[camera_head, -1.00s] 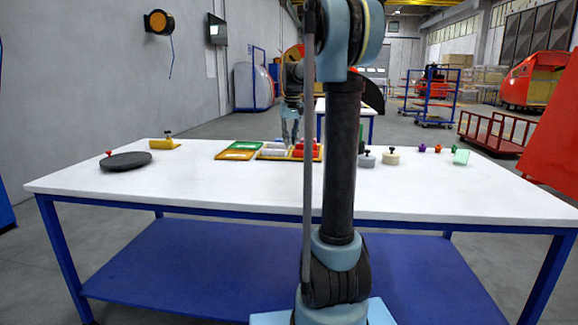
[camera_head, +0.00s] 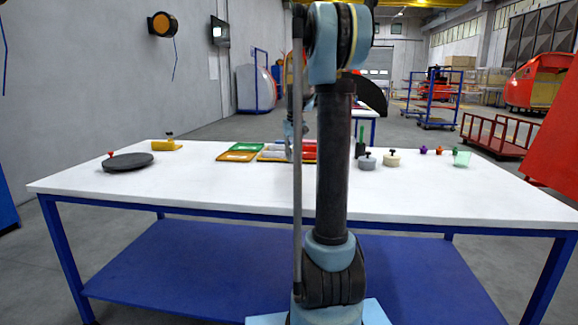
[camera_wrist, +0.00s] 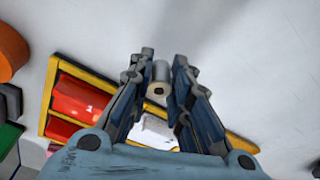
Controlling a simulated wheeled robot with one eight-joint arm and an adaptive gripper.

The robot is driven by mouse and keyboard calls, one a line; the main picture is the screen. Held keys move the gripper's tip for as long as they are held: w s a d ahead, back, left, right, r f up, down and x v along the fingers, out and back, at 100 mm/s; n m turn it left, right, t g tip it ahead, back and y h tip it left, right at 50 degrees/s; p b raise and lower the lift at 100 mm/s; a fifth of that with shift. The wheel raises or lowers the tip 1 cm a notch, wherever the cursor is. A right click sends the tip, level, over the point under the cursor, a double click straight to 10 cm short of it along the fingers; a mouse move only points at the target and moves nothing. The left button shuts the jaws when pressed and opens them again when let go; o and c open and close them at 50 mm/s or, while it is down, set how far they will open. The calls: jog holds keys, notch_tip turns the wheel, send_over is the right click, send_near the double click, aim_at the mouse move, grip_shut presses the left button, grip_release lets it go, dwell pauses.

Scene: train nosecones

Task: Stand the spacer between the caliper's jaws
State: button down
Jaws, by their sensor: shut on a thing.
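My gripper (camera_wrist: 163,62) is shut on a small grey cylinder with a dark hole in its end, which looks like the spacer (camera_wrist: 158,79). In the wrist view it sits between the fingertips, above the white table and near a yellow-walled tray (camera_wrist: 48,92). In the head view my gripper is mostly hidden behind my arm, and the spacer cannot be made out. I cannot tell for certain which object is the caliper; a yellow piece with a dark knob (camera_head: 166,146) lies at the back left of the table.
The tray holds red blocks (camera_wrist: 80,100) and a white piece (camera_wrist: 155,133). Green (camera_head: 243,147) and orange (camera_head: 236,156) bins lie left of it. A black disc (camera_head: 128,162) stands at left; grey (camera_head: 366,162) and cream (camera_head: 391,159) knobbed discs stand at right. The table's front is clear.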

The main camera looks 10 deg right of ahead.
jog(key=shift+f, duration=1.85)
jog(key=c, duration=1.5)
grip_release()
jog(key=shift+o, duration=0.2)
